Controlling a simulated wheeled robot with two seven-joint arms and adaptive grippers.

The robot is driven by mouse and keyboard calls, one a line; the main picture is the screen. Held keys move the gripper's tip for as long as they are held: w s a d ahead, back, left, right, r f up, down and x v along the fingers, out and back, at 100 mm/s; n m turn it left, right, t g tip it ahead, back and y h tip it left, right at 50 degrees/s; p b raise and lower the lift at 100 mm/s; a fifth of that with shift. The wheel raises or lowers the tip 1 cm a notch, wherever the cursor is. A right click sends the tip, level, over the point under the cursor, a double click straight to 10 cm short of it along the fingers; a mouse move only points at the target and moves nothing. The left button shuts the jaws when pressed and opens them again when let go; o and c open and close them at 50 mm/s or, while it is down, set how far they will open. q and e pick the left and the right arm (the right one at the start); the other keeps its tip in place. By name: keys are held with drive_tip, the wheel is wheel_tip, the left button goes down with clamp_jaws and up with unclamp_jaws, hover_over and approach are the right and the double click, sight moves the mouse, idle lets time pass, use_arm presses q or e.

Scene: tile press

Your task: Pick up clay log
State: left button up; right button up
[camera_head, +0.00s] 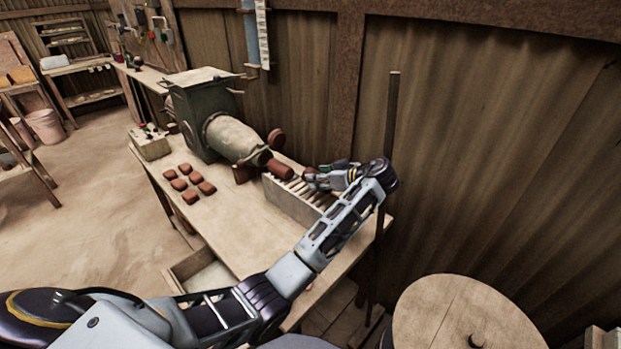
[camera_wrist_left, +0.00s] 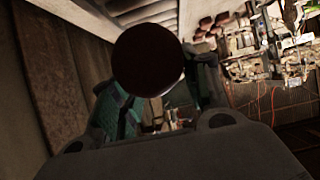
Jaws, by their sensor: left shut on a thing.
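The clay log (camera_wrist_left: 147,60) shows end-on in the left wrist view as a dark round face between the green-padded fingers. My left gripper (camera_wrist_left: 155,100) is shut on it. In the head view my left gripper (camera_head: 318,176) is over the right end of the roller rack (camera_head: 292,205), beside the pug mill, and a small reddish-brown part of the clay log (camera_head: 310,174) shows at its fingers. Most of the log is hidden by the gripper and wrist. I cannot tell whether it touches the rack. My right gripper is not in view.
The green pug mill (camera_head: 235,138) has brown clay (camera_head: 272,165) at its nozzle, facing the rack. Several brown clay blocks (camera_head: 190,196) lie on the table (camera_head: 215,225). A control box (camera_head: 150,143) stands at its far left. A thin pole (camera_head: 388,130) and the corrugated wall are close behind my left wrist.

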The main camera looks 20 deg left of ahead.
use_arm(q)
drive_tip(key=v, duration=0.6)
drive_tip(key=shift+d+r, duration=0.15)
drive_tip(key=shift+d, duration=0.05)
drive_tip(key=shift+s, duration=0.1)
